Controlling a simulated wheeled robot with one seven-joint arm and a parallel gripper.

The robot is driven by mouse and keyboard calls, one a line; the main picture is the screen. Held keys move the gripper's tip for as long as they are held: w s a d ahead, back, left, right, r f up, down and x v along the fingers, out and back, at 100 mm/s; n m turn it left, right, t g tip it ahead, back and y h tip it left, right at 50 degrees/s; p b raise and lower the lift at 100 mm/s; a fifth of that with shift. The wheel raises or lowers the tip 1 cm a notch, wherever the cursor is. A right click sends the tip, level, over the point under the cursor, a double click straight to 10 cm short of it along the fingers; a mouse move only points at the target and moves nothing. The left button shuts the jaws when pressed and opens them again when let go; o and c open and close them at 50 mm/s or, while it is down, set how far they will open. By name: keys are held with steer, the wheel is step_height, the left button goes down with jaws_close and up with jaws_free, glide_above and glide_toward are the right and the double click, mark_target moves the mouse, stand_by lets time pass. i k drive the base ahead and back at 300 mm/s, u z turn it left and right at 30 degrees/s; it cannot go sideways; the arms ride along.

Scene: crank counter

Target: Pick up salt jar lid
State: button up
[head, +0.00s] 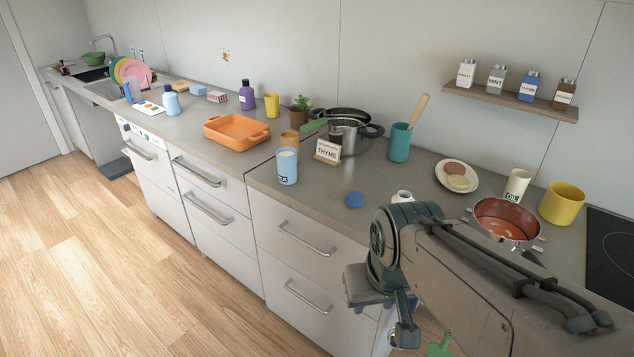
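A small round blue lid (355,199) lies on the counter near its front edge, in the middle of the head view. No lettering shows on it, so I cannot confirm that it is the salt jar's. A white jar (402,196) stands to its right, mostly hidden behind my arm. My gripper (405,336) hangs low in front of the drawers, below the counter top and to the lower right of the lid, apart from it. Its fingers are small and partly hidden, so I cannot tell whether they are open.
A pot (350,135) and a teal holder (399,143) are behind. A plate (442,170) and a red pan (508,216) are to the right. The counter around the lid is clear.

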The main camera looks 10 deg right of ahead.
mark_target(354, 199)
steer(key=i, duration=0.85)
steer(key=z, duration=0.35)
